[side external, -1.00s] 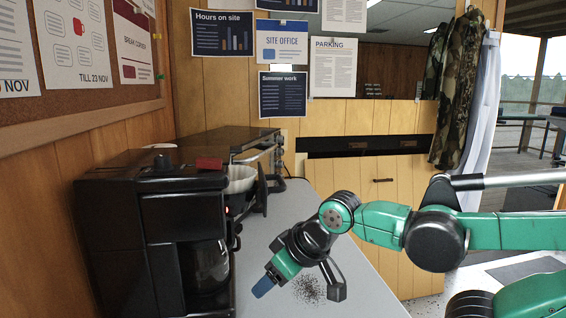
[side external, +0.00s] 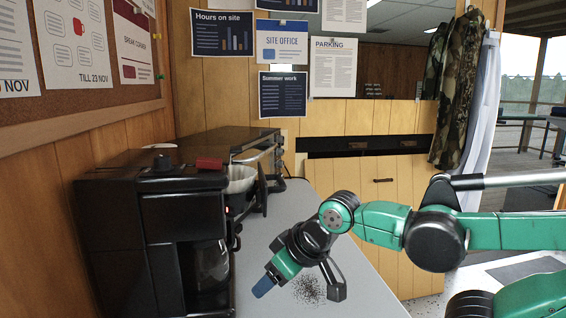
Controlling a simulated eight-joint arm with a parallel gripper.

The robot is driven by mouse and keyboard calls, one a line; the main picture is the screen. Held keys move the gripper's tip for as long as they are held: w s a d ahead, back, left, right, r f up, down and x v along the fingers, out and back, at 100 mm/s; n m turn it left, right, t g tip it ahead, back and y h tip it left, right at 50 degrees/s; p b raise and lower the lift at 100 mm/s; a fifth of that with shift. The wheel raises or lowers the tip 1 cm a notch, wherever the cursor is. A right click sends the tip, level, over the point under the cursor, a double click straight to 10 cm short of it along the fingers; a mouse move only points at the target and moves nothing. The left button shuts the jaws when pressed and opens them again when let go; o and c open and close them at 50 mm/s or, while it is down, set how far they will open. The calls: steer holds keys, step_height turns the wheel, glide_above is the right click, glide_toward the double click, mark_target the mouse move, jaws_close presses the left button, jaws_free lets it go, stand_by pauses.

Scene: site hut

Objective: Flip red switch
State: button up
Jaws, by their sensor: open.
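A black coffee maker (side external: 158,225) stands on the grey counter at the left, with a glass jug (side external: 208,265) in its lower bay. A dark red piece (side external: 210,163) sits on its top front edge. A small red spot (side external: 228,210) shows on its right side; I cannot tell which of these is the red switch. My gripper (side external: 300,289) is open over the counter to the right of the coffee maker. One blue-tipped finger is nearer the machine and a dark finger is farther right. The gripper is empty and apart from the machine.
A white filter basket (side external: 240,179) with a dark handle sticks out beside the coffee maker. A dark oven-like appliance (side external: 228,142) stands behind it. Dark grounds (side external: 308,289) are scattered on the counter (side external: 360,300) near my gripper. The counter's right part is clear.

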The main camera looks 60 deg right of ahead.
steer(key=shift+c, duration=0.2)
steer(key=c, duration=0.3)
steer(key=shift+r, duration=0.35)
steer(key=c, duration=0.4)
step_height(320, 180, up, 26)
steer(key=shift+r, duration=0.2)
jaws_close()
steer(key=d+m+y, duration=0.4)
steer(key=d+m, duration=0.2)
steer(key=m, duration=0.8)
steer(key=d+m+y, duration=0.4)
steer(key=d+m, duration=0.2)
steer(key=m, duration=0.7)
steer(key=shift+h, duration=0.3)
steer(key=shift+w+f, duration=0.2)
steer(key=shift+f, duration=1)
steer(key=shift+w+f, duration=0.15)
steer(key=shift+f, duration=1)
